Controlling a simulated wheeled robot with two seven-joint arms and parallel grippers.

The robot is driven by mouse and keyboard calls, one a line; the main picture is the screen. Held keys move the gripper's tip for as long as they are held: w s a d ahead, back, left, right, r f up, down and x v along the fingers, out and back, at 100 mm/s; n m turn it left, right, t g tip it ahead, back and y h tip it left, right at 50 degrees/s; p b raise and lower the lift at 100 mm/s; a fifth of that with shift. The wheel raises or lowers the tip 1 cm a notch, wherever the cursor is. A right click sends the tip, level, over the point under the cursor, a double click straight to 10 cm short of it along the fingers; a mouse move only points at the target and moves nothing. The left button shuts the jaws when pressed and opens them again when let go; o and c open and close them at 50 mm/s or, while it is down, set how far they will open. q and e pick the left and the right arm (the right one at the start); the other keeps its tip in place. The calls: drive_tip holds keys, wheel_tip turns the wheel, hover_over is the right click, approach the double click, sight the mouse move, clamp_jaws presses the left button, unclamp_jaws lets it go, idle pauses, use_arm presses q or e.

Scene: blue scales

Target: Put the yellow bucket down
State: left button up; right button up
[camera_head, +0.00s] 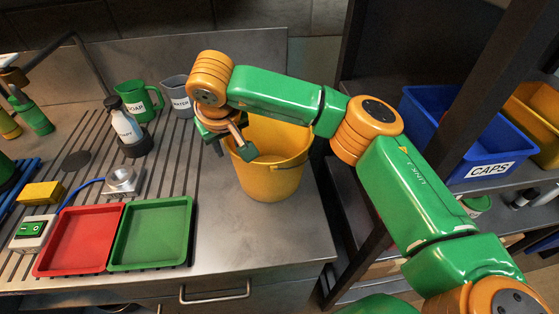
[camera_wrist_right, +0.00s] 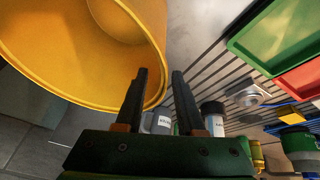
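The yellow bucket (camera_head: 272,181) stands upright on the metal counter near its right edge in the head view. In the right wrist view the bucket (camera_wrist_right: 80,75) fills the upper left, with its rim running behind the fingers. My right gripper (camera_head: 233,148) is at the bucket's left rim. Its two fingers (camera_wrist_right: 167,72) are apart, one over the bucket's opening and one outside it. I see nothing clamped between them. Whether a finger touches the rim I cannot tell. My right arm hides part of the bucket's far rim. My left gripper is not in view.
A green tray (camera_head: 151,234) and a red tray (camera_head: 78,240) lie left of the bucket. A soap jug (camera_head: 139,101), a grey water jug (camera_head: 178,95) and a white bottle (camera_head: 125,124) stand behind. A blue caps bin (camera_head: 450,145) sits on the right shelf. Bare counter lies in front.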

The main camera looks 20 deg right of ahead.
sight(231, 153)
drive_tip(key=p+x, duration=0.1)
drive_tip(key=x, duration=0.3)
drive_tip(key=shift+s+d+f, duration=0.1)
drive_tip(key=shift+s+f, duration=0.05)
clamp_jaws()
idle(1.1)
